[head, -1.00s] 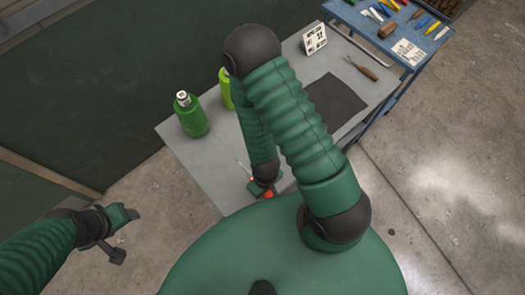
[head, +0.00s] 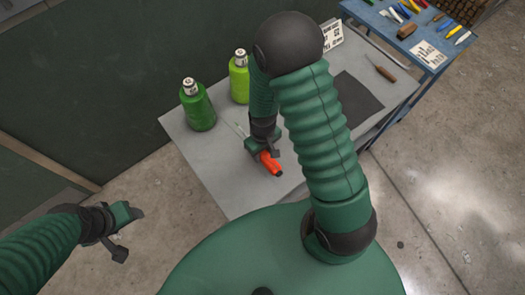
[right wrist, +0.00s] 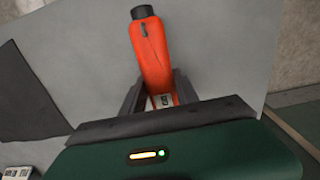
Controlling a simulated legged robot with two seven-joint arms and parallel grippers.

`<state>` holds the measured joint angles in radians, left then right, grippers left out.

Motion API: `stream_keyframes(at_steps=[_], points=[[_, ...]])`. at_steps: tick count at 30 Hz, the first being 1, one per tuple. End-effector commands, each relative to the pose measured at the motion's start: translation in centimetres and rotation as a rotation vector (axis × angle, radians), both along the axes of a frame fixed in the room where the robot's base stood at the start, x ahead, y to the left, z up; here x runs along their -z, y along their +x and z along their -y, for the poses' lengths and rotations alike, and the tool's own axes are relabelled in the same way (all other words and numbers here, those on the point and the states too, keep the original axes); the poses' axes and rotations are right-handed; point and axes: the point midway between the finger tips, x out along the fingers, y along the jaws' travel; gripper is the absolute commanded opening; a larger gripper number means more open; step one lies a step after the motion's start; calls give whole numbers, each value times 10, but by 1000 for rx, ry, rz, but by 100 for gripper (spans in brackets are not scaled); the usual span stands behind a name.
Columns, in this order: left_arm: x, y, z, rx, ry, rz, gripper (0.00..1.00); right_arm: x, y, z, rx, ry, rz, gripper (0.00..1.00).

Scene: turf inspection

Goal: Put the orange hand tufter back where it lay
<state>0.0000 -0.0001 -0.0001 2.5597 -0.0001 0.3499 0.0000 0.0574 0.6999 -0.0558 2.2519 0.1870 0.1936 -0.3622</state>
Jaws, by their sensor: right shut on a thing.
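The orange hand tufter (head: 270,164) has an orange handle with a dark end cap and a thin metal shaft. My right gripper (head: 262,152) is shut on it over the grey table (head: 215,165), near the table's front left part. In the right wrist view the tufter (right wrist: 153,50) stands out between the two fingers (right wrist: 160,98), its dark cap pointing away. I cannot tell whether the tufter touches the tabletop. My left gripper (head: 122,228) is at the left, away from the table, over the floor, with nothing visible in it; its fingers look apart.
A dark green bottle (head: 198,108) and a lime green bottle (head: 239,80) stand on the table's left side. A dark mat (head: 350,105), a wooden-handled tool (head: 381,69) and a sign card (head: 331,34) are farther right. A blue table (head: 395,45) with several tools stands at the upper right.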

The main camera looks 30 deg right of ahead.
Motion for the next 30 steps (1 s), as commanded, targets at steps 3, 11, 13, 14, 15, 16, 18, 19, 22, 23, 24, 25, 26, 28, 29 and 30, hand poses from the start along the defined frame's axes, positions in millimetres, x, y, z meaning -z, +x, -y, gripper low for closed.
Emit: stream_keyframes(at_steps=[3, 11, 13, 14, 15, 16, 18, 19, 22, 23, 24, 25, 26, 28, 29, 30], points=[[-6, 0, 0, 0, 0, 0, 58, 1, 13, 8, 1, 0, 0, 0], [-15, 0, 0, 0, 0, 0, 58, 35, 13, 9, 1, 1, -2, 0], [-14, 0, 0, 0, 0, -1, 58, 37, 14, 9, 0, 1, 1, 0], [-14, 0, 0, 0, 0, -1, 58, 37, 14, 9, 0, 0, 1, 0], [-13, 0, 0, 0, 0, -1, 58, 37, 14, 9, 0, 0, 1, 0], [-13, 0, 0, 0, 0, -1, 58, 37, 14, 9, 0, 0, 1, 0], [-13, 0, 0, 0, 0, -1, 58, 38, 14, 9, 0, 0, 1, 0], [-12, 0, 0, 0, 0, -1, 58, 38, 13, 9, 0, 1, 0, 38], [-13, 0, 0, 0, 0, -1, 58, 38, 13, 8, 0, 0, 0, 51], [-13, 0, 0, 0, 0, -1, 58, 38, 13, 9, 0, 1, 0, 55], [-13, 0, 0, 0, 0, -1, 58, 38, 13, 9, 0, 1, 0, 58], [-13, 0, 0, 0, 0, -1, 58, 38, 13, 9, 0, 1, 0, 58], [-13, 0, 0, 0, 0, -1, 58, 38, 14, 9, 0, 1, 0, 58], [-13, 0, 0, 0, 0, -1, 58, 38, 14, 9, 0, 1, 0, 58], [-13, 0, 0, 0, 0, -1, 58, 38, 14, 9, 0, 1, 0, 58], [-13, 0, 0, 0, 0, -1, 58, 38, 14, 9, 0, 1, 0, 58]])
